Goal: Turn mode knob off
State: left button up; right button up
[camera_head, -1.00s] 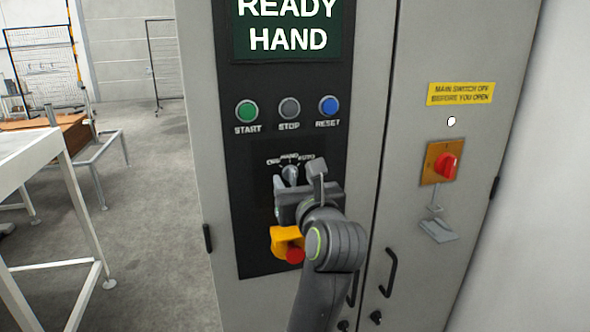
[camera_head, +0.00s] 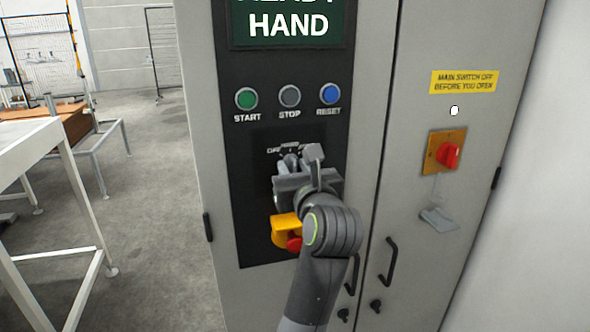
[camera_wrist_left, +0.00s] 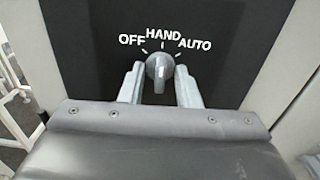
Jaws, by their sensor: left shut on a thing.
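The grey mode knob (camera_head: 289,161) is on the black panel of the cabinet, under the labels OFF, HAND and AUTO. In the left wrist view the knob (camera_wrist_left: 159,69) stands nearly upright between my two fingers, its grip roughly in line with HAND. My left gripper (camera_head: 300,167) reaches the panel from below and is shut on the knob; it also shows in the left wrist view (camera_wrist_left: 159,82). The gripper partly hides the knob and the AUTO label in the head view. The screen (camera_head: 290,22) above reads HAND. My right gripper is not in view.
Green START (camera_head: 247,98), grey STOP (camera_head: 290,97) and blue RESET (camera_head: 329,94) buttons sit above the knob. A red emergency button (camera_head: 294,244) with a yellow surround is close below my gripper. A red main switch (camera_head: 449,155) is on the right door.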

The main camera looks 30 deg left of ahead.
pick_arm(q)
jog(key=n+b, duration=0.2)
jog(key=n, duration=0.2)
jog(key=shift+f+n, duration=0.1)
jog(key=shift+n, duration=0.3)
jog(key=n+b, duration=0.1)
jog(key=n, duration=0.3)
jog(key=shift+b, duration=0.4)
jog(key=shift+n, duration=0.4)
jog(key=o, duration=1)
jog(key=shift+w, duration=0.1)
jog(key=shift+c, duration=0.2)
jog(key=shift+d, duration=0.1)
